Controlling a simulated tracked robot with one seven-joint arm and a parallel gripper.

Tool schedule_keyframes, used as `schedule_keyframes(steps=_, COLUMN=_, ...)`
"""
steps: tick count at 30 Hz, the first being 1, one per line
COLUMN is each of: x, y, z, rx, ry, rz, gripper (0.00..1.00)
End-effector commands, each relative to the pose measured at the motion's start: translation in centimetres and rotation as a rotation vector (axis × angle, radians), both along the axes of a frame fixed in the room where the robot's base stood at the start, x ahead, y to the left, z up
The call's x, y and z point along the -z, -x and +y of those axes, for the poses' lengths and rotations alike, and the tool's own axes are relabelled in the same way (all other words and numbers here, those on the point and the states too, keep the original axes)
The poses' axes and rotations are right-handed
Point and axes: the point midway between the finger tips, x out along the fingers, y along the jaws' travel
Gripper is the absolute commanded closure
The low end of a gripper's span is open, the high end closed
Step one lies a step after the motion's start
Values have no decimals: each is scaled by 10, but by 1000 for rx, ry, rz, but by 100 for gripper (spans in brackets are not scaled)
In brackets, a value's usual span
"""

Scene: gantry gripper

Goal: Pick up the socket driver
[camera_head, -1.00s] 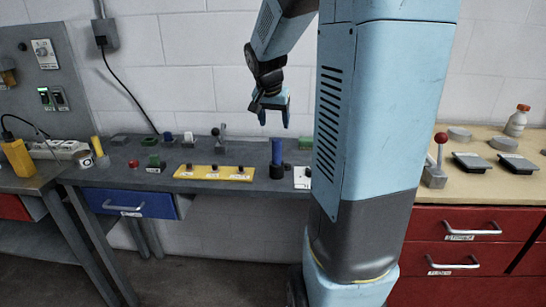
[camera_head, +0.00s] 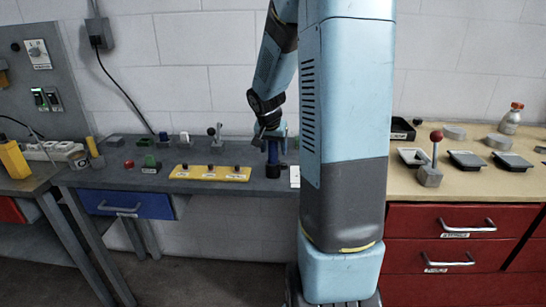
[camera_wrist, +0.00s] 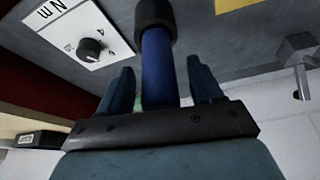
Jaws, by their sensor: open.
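The socket driver, a blue upright cylinder (camera_head: 272,155) with a black lower end, stands on the grey bench in the head view. In the wrist view its blue shaft (camera_wrist: 158,68) runs between my two fingers, and its black end lies beyond the fingertips. My gripper (camera_head: 269,138) is at the top of the driver, pointing down. In the wrist view my gripper (camera_wrist: 161,70) is open, with a finger on each side of the shaft and a visible gap on each side. The driver's upper end is hidden behind the gripper body.
A yellow button strip (camera_head: 210,173) lies left of the driver. A white panel with a black knob (camera_wrist: 80,40) is close by in the wrist view. A small lever (camera_head: 215,132) stands behind the strip. A red-knobbed lever (camera_head: 431,172) stands on the right-hand wooden bench.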

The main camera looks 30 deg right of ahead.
Motion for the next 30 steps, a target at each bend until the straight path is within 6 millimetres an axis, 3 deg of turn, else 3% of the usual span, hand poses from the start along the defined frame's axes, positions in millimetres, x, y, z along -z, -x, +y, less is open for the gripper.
schedule_keyframes(steps=4, x=10, y=-3, z=-3, rx=0, ry=-1, rz=-1, gripper=35)
schedule_keyframes(steps=12, x=11, y=-4, z=-3, rx=0, ry=0, rz=-1, gripper=35)
schedule_keyframes(steps=30, x=11, y=-4, z=-2, rx=-2, ry=0, rz=-2, gripper=92)
